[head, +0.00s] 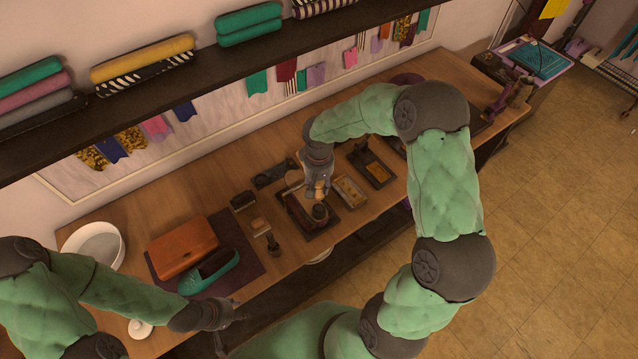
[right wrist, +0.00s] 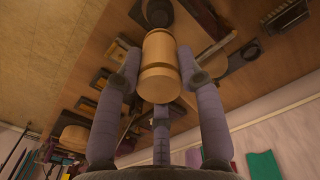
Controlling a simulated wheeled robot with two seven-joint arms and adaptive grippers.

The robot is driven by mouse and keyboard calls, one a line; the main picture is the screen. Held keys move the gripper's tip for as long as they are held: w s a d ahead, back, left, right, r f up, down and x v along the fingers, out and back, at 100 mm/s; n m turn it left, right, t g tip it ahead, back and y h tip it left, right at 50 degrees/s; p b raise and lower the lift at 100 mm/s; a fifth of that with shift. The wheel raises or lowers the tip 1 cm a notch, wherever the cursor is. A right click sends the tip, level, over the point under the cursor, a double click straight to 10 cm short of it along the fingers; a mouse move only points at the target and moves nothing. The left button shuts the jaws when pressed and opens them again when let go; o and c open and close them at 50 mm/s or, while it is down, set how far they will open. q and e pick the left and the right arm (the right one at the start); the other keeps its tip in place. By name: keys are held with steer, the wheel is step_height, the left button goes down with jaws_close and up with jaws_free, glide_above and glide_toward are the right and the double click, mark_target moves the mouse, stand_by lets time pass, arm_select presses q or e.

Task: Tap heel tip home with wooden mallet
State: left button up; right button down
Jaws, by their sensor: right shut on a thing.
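My right gripper (head: 321,186) is shut on the wooden mallet, whose pale cylindrical head (right wrist: 160,68) sits between the fingers in the right wrist view. A thin light stick beside it may be its handle; I cannot tell. In the head view, the mallet is over a dark board (head: 333,222) bearing a dark red-brown shoe-like piece (head: 300,214). A dark round piece (head: 320,212) stands there, just below the mallet; it may be the heel. It appears past the mallet head in the right wrist view (right wrist: 157,12). I cannot make out the heel tip. My left gripper (head: 228,322) is open and empty at the front edge.
An orange-brown box (head: 183,248) and a teal shoe-like item (head: 210,272) are on a purple mat at left. Small tools and trays (head: 372,168) flank the board. A shelf with fabric rolls (head: 140,55) overhangs the bench's back.

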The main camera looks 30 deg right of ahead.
steer(key=shift+f+b, duration=0.7)
steer(key=shift+f, duration=0.25)
steer(key=shift+r, duration=0.15)
steer(key=shift+f+b, duration=0.2)
steer(key=shift+b, duration=0.15)
stand_by(0.4)
step_height(320, 180, down, 7)
steer(key=b, duration=0.6)
steer(key=shift+r+p, duration=0.5)
steer(key=shift+r, duration=0.05)
steer(key=shift+r+p, duration=1.55)
steer(key=shift+r, duration=1)
